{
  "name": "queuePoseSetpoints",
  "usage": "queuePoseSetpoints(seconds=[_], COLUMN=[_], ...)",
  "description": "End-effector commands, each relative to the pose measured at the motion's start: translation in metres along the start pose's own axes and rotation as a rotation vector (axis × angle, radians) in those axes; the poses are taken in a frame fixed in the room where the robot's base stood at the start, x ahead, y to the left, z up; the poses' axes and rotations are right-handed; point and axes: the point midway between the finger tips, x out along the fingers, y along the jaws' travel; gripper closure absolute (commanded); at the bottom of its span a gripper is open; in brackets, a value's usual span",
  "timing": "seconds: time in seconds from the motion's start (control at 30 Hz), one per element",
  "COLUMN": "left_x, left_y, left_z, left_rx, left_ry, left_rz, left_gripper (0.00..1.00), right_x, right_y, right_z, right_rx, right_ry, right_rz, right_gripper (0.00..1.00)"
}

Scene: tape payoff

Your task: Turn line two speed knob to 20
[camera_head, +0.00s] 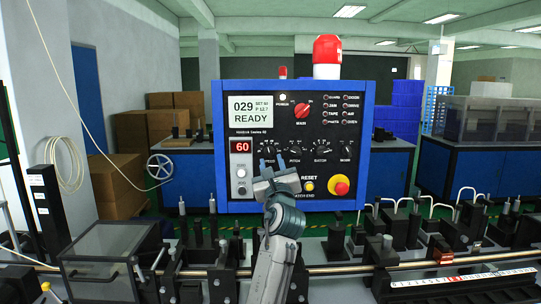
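A blue-framed control panel (226,205) faces me. A row of small black knobs runs across its middle. The leftmost, the speed knob (266,149), sits right of a red readout (241,146) showing 60; its pointer is too small to read. My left gripper (273,165) reaches up in front of the panel, just below and slightly right of the speed knob. Its two fingertips are apart, with nothing seen between them. I cannot tell whether they touch the panel. The gripper partly covers the panel's lower middle. My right gripper is not in view.
A white display (250,111) reads 029 READY. A red main switch (302,110), a yellow button (309,186) and a red emergency stop (340,185) are on the panel. A machine rail (420,263) with black fixtures crosses the front. A clear-lidded box (108,245) stands left.

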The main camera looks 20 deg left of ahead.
Motion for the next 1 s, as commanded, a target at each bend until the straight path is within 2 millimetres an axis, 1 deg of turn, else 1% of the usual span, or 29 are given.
queuePoseSetpoints(seconds=[0.03, 0.2, 0.4, 0.53, 0.57, 0.7, 0.73, 1.0], left_x=[0.009, 0.025, 0.029, 0.029, 0.029, 0.028, 0.028, 0.028], left_y=[0.0, 0.0, 0.0, 0.0, 0.0, 0.0, 0.0, 0.0], left_z=[0.002, 0.001, 0.0, 0.0, 0.0, 0.0, 0.0, 0.0], left_rx=[0.001, 0.0, -0.001, -0.001, -0.001, -0.001, -0.001, -0.007], left_ry=[-0.001, 0.0, 0.0, 0.0, 0.0, 0.0, 0.0, -0.001], left_rz=[0.0, 0.0, 0.0, 0.0, 0.0, 0.0, 0.0, 0.002], left_gripper=[0.68, 0.68, 0.68, 0.68, 0.7, 0.97, 1.0, 1.0], right_x=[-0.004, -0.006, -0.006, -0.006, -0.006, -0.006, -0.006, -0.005], right_y=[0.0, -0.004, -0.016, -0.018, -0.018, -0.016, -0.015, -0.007], right_z=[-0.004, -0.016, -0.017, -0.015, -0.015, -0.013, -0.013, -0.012], right_rx=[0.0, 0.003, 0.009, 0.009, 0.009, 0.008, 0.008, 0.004], right_ry=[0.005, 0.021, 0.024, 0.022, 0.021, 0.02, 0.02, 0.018], right_rz=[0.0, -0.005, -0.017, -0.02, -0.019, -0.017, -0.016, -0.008], right_gripper=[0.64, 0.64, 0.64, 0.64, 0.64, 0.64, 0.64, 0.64])
